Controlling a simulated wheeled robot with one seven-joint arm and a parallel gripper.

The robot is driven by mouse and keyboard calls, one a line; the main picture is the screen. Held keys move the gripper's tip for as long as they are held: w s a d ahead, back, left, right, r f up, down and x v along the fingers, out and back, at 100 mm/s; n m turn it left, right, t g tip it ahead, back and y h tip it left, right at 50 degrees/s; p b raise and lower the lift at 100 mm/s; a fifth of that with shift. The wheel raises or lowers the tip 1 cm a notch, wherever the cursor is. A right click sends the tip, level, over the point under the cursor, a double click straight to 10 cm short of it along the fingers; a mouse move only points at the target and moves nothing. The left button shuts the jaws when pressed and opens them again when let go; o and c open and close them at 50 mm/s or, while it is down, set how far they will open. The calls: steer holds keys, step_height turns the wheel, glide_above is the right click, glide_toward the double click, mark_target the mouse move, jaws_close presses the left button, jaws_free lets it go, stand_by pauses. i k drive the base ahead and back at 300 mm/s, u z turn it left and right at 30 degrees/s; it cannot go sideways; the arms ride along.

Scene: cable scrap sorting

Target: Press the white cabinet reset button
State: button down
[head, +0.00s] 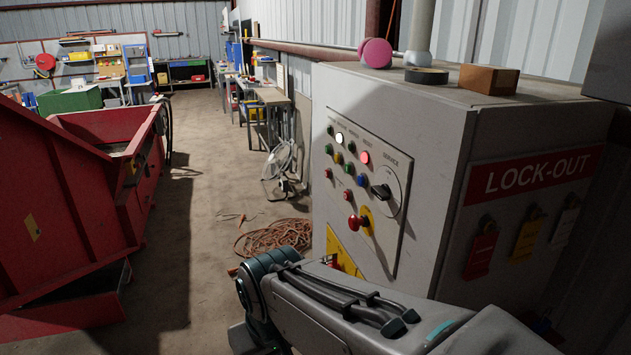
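The white cabinet (434,120) stands at the right, with a control panel (384,240) on its left-facing side. Near the top of the panel are a bright white round light or button (339,138) and a glowing red one (365,157). Several small green, red, yellow and blue buttons sit around and below them. The small labels are too blurred to read surely. A black rotary switch (381,192) and a red mushroom button on a yellow plate (357,222) are lower. My arm crosses the bottom, in front of the cabinet's lower part. My gripper is not in view.
A pink spool (376,53), dark tape roll (426,76) and brown box (488,79) are on the cabinet top. Lock-out tags hang at right. A coiled orange cable (273,236) lies on the floor. A red skip (60,200) stands left; bare floor lies between.

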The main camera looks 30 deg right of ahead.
mark_target(361, 180)
steer(key=u, duration=1.05)
steer(key=i, duration=1.9)
steer(key=z, duration=2.85)
